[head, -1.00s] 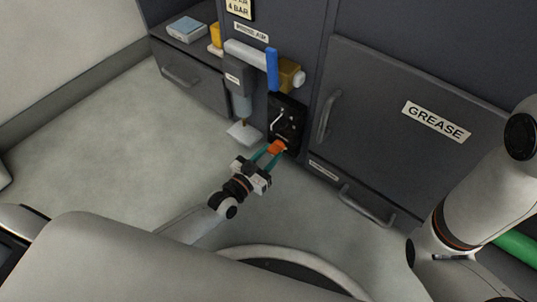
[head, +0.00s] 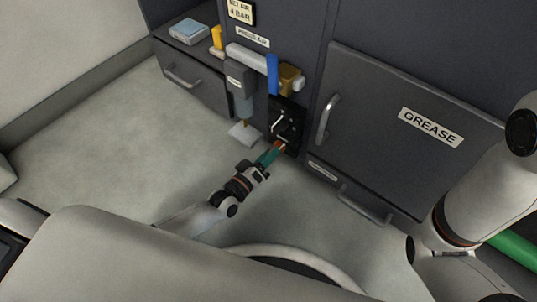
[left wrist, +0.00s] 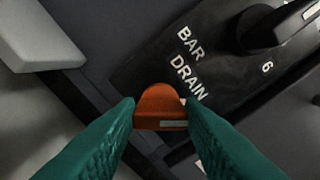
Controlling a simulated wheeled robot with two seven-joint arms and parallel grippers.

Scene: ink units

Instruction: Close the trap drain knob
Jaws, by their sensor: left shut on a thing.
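The orange knob (head: 279,146) is at the lower end of a black panel (head: 287,118) on the dark cabinet front. In the left wrist view the orange knob (left wrist: 159,104) is beside the printed word DRAIN, with BAR above it. My left gripper (head: 273,153) reaches in from the lower left with its teal fingers shut on the knob. In the left wrist view the fingertips (left wrist: 160,113) press its two sides. The knob's mount is partly hidden behind it. My right arm shows at the right edge, its gripper out of view.
A blue lever (head: 272,73) is above the panel. The GREASE door (head: 405,125) and its handle (head: 325,118) are to the right. Open floor lies left.

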